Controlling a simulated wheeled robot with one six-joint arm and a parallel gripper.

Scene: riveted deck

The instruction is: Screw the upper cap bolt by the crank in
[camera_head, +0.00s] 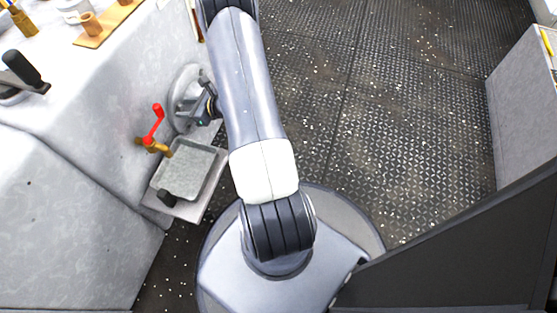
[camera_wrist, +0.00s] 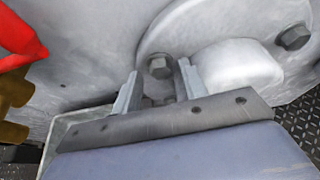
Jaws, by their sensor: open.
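A grey hex-head cap bolt (camera_wrist: 160,67) sits on the round grey cover (camera_wrist: 215,35) in the wrist view, on the side nearer the crank. My gripper (camera_wrist: 158,72) is open, with one finger on each side of this bolt's head. Gaps show between the fingers and the head; I cannot tell how deep the tips reach. A second hex bolt (camera_wrist: 293,37) is on the cover at the right. The red crank (camera_wrist: 18,35) is at the left. In the head view my gripper (camera_head: 203,108) is at the cover (camera_head: 185,92), right of the crank (camera_head: 154,122); the bolts are hidden or too small there.
A brass fitting (camera_head: 155,146) carries the crank. A grey tray (camera_head: 185,170) on a small shelf lies just below it. A black-handled lever (camera_head: 22,68) and a wooden board (camera_head: 105,25) are on the grey bench top. The dark deck (camera_head: 390,120) at the right is clear.

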